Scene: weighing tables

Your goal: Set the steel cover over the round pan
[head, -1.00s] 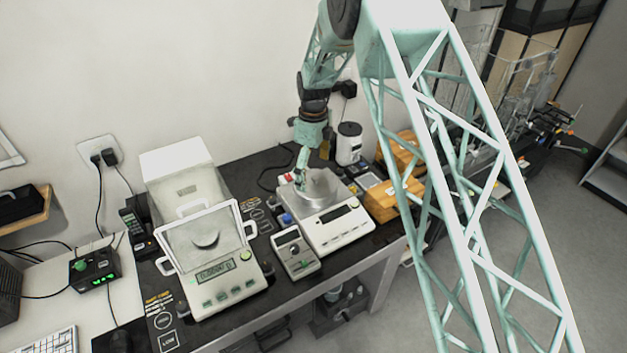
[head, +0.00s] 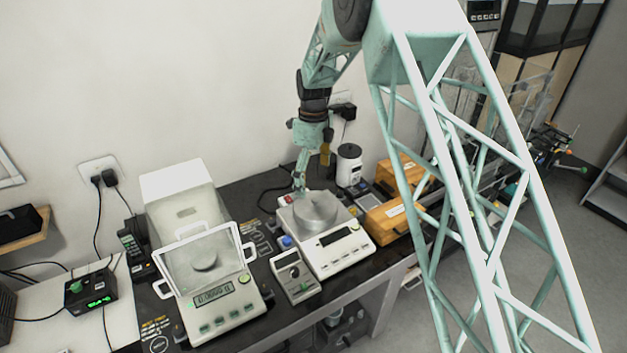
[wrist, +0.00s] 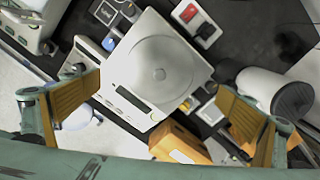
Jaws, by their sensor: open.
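The steel cover (head: 316,211), a grey metal cylinder with a flat top, sits upright on top of the right-hand white balance (head: 340,251). In the wrist view it is a round disc (wrist: 155,62) with a small central knob. Any round pan beneath the cover is hidden. My gripper (head: 299,188) is above and slightly left of the cover in the head view. In the wrist view its two tan-padded fingers (wrist: 158,84) are spread wide on either side, with the cover below and between them, apart from both. The gripper is open and empty.
A second balance (head: 216,306) with a small round pan (head: 205,259) and a raised clear frame stands at left. A handheld meter (head: 295,277) lies in front. A white canister (head: 349,165) and wooden boxes (head: 388,220) stand right of the covered balance.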

